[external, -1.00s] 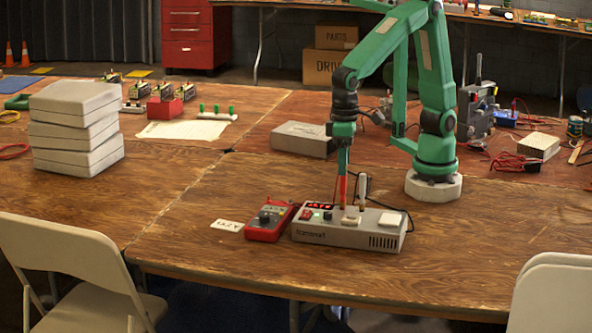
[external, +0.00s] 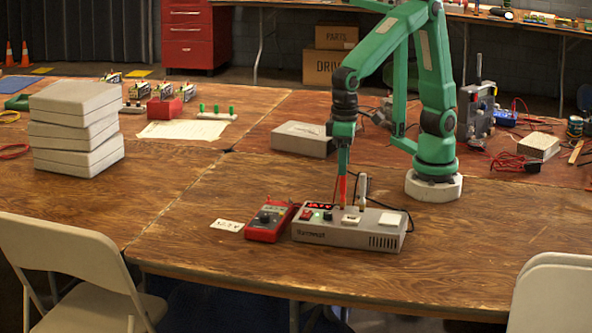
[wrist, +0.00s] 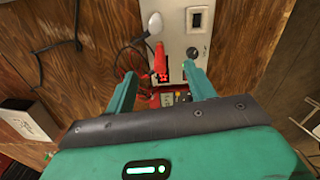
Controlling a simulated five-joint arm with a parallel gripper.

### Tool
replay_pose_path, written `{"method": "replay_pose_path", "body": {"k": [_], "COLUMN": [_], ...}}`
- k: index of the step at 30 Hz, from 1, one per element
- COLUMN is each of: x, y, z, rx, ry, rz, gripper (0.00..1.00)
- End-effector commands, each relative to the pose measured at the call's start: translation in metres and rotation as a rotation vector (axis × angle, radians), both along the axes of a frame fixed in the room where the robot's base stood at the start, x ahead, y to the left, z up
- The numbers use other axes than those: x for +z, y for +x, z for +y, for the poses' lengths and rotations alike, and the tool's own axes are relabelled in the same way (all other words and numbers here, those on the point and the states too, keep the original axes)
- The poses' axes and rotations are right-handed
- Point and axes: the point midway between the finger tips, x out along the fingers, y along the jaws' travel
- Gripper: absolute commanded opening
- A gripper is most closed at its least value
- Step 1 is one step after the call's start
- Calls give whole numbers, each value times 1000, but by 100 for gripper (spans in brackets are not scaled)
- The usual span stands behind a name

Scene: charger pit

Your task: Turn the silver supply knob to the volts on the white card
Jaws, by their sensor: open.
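The grey supply box (external: 345,235) stands near the front middle of the table, with a small red lit display (external: 320,206) whose digits I cannot read surely. A round grey knob (wrist: 191,53) shows on its panel in the wrist view; I take it for the silver knob. In the external view the knob is hard to make out. The white card (external: 227,225) lies flat left of the red meter; its writing is too small to read. My gripper (external: 342,206) points down just over the supply's top. In the wrist view its jaws (wrist: 163,76) are open. Contact with the knob cannot be told.
The red meter (external: 269,220) sits against the supply's left side. A white upright piece (external: 362,190) with a black cable stands close right of my gripper. A stack of grey boxes (external: 77,130) is at the left. The table's front right is clear.

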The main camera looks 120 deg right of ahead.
Motion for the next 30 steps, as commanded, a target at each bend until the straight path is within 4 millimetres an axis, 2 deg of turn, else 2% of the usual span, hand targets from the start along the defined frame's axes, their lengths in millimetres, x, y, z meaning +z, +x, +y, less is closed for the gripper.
{"method": "replay_pose_path", "body": {"k": [29,30], "x": [0,0], "y": [0,0], "z": [0,0], "rx": [0,0], "ry": [0,0], "rz": [0,0], "gripper": [54,50]}}
